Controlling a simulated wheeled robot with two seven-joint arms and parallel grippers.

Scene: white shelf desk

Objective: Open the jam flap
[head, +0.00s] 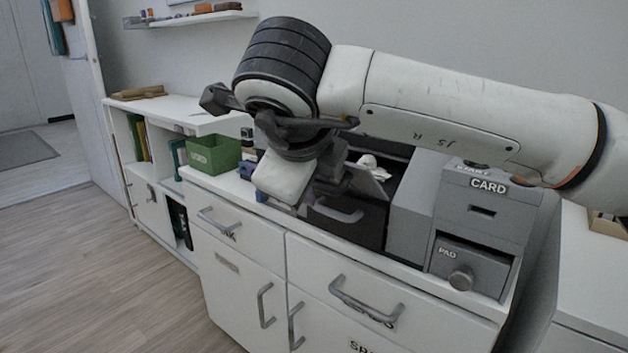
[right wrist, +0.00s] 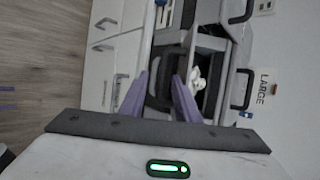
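A dark and grey machine (head: 376,226) stands on the white desk. A grey tilted panel (head: 371,180), which looks like the jam flap, shows beside my right gripper with a dark opening around it. A crumpled white piece (head: 369,162), like paper, is in the opening; it also shows in the right wrist view (right wrist: 198,79). My right gripper (head: 322,193) is at the machine's left front, partly covering it. In the right wrist view its two purple fingers (right wrist: 160,88) are apart, with a dark part of the machine beyond them. I cannot tell whether they touch it. My left gripper is out of view.
A grey unit marked CARD and PAD (head: 483,220) with a knob stands to the right. A green box (head: 214,154) is on the left. Drawer handles (head: 365,300) stick out from the desk front. A wall shelf (head: 200,17) is at the back left.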

